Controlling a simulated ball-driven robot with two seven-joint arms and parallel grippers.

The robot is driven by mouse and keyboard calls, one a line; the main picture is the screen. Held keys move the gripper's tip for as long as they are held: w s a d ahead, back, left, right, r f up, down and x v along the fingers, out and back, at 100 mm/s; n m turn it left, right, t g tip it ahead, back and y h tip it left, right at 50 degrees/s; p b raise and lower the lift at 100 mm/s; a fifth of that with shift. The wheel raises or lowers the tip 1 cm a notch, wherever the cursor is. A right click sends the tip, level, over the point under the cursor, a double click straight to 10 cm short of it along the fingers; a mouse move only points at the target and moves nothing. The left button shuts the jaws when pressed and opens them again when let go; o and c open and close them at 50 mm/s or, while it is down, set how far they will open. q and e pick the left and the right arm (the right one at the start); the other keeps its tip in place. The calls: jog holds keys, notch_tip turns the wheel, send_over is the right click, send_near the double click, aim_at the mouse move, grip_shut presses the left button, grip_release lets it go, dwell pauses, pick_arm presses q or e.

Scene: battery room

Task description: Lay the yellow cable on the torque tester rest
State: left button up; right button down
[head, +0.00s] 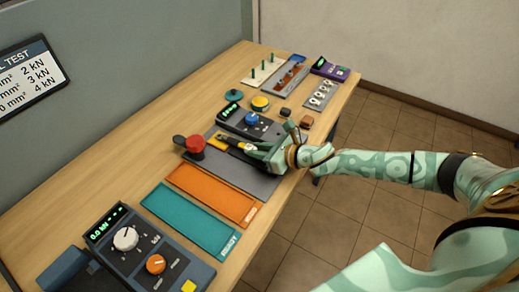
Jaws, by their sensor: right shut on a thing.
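My right gripper (260,150) reaches in from the right over the dark grey plate and is shut. A short yellow and dark piece (217,143), which looks like the yellow cable, extends left from its fingers toward a red knob. The fingers hide the piece's right end, and I cannot tell whether it touches the plate. A dark device with a blue knob (252,119) and a small display stands just behind the gripper. It may be the torque tester; no rest on it can be made out. My left gripper is not in view.
A red knob with a black lever (195,144) stands at the plate's left. An orange mat (212,194) and teal mat (190,222) lie nearer, before a kN-display device (145,250). Racks with small parts (285,79) fill the far end. The table's right edge runs beneath my arm.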

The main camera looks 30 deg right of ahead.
jog(key=shift+f+b, duration=0.3)
jog(key=shift+f, duration=0.1)
jog(key=c, duration=1.2)
grip_release()
jog(key=shift+o, duration=0.2)
jog(key=shift+s, duration=0.1)
jog(key=p+v, duration=0.2)
jog(key=v, duration=1.4)
jog(key=shift+s, duration=0.15)
